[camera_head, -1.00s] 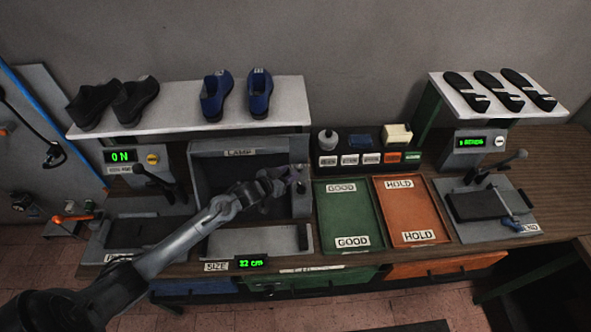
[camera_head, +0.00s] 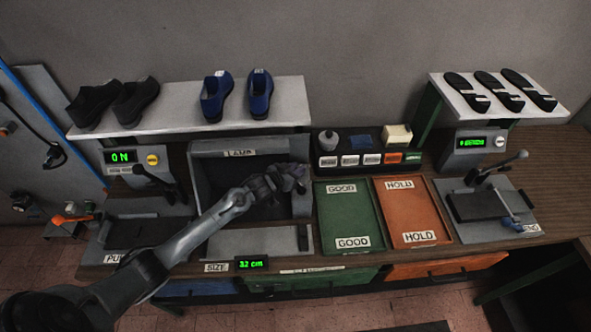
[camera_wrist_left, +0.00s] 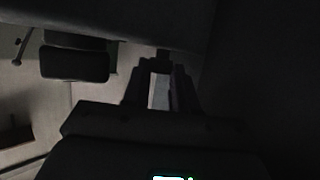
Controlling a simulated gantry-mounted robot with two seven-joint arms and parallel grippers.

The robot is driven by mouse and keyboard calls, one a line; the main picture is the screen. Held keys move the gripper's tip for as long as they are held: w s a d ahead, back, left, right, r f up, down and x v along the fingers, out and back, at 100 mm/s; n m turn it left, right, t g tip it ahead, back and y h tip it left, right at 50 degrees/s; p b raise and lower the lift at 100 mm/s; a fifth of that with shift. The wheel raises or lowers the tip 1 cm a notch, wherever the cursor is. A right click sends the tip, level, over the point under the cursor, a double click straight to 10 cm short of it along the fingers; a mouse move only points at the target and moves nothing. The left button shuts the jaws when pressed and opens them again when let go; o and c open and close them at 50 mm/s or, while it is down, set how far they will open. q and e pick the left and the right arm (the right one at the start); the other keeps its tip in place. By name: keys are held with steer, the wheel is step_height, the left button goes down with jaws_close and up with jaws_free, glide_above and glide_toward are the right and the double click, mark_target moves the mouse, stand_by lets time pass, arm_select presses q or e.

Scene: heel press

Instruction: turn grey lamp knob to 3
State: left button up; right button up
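The grey lamp box (camera_head: 208,176) with a LAMP label stands below the left shelf in the head view. My left gripper (camera_head: 299,179) is at its right front edge, above the small grey post (camera_head: 301,205). The grey knob cannot be made out; my gripper may cover it. In the dark left wrist view, the fingers of my left gripper (camera_wrist_left: 160,75) have a pale gap between them, and a small dark block shows at their tips. Whether they hold it is unclear. My right gripper is not in view.
Green GOOD (camera_head: 342,216) and orange HOLD (camera_head: 409,211) trays lie right of the lamp. Black shoes (camera_head: 113,102) and blue shoes (camera_head: 236,93) stand on the left shelf (camera_head: 180,121). A press with a handle (camera_head: 493,210) stands at right. A size display (camera_head: 251,264) reads 32 cm.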

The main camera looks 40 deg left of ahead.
arm_select(q)
jaws_close()
steer(key=shift+a, duration=0.15)
steer(key=m+h, duration=0.1)
steer(key=m+h+b, duration=0.1)
steer(key=shift+a+f+m+h, duration=0.1)
steer(key=shift+a+m+h, duration=0.2)
steer(key=shift+h, duration=0.1)
steer(key=shift+d+g+h, duration=0.1)
steer(key=shift+g+h, duration=0.2)
steer(key=o, duration=0.6)
jaws_free()
steer(key=v, duration=1.1)
